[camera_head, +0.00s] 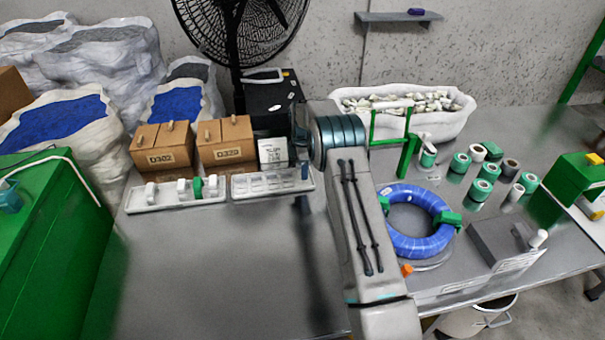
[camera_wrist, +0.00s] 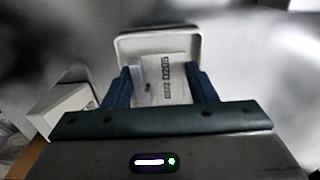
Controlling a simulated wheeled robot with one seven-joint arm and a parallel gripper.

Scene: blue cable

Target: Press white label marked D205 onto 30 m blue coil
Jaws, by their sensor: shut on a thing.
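The blue coil (camera_head: 410,246) lies flat on the right side of the table, with green clips around it. My gripper (camera_head: 304,172) is mostly hidden behind my arm in the head view, over the right end of a white slotted tray (camera_head: 236,191). In the wrist view my gripper (camera_wrist: 160,82) has its two blue fingers at either side of a white label (camera_wrist: 170,70) and is shut on it. Its dark print appears upside down and looks like D205. A pale rounded plate or tray (camera_wrist: 128,43) shows behind it. The coil is out of the wrist view.
Boxes marked D302 (camera_head: 161,157) and D320 (camera_head: 226,152) stand at the back beside a white box (camera_head: 272,152). The table's front left is clear.

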